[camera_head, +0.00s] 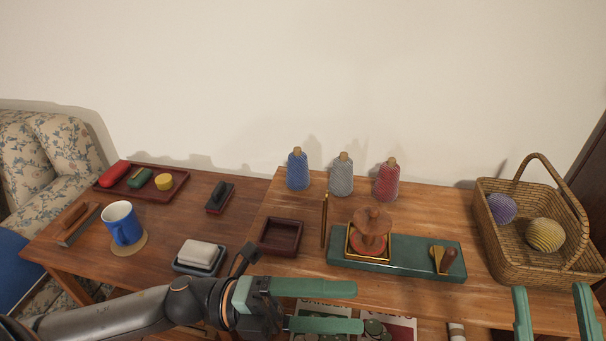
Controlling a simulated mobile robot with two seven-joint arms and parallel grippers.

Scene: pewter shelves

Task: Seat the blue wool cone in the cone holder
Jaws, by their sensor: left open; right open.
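The blue wool cone (297,171) stands upright at the back of the table, leftmost of the cones. A dark red square open holder (263,246) sits in front of it, empty; I cannot tell for sure that it is the cone holder. My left gripper (357,307) is open, its green fingers pointing right, near the table's front edge and well in front of the cone. Nothing is between its fingers. My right gripper (550,290) is open and empty at the lower right, in front of the basket.
A grey cone (341,175) and a red cone (387,181) stand right of the blue one. A green tray (410,265) holds a wooden piece (372,228) in a brass frame. A wicker basket (520,265) with yarn balls stands right. A blue mug (122,224) stands left.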

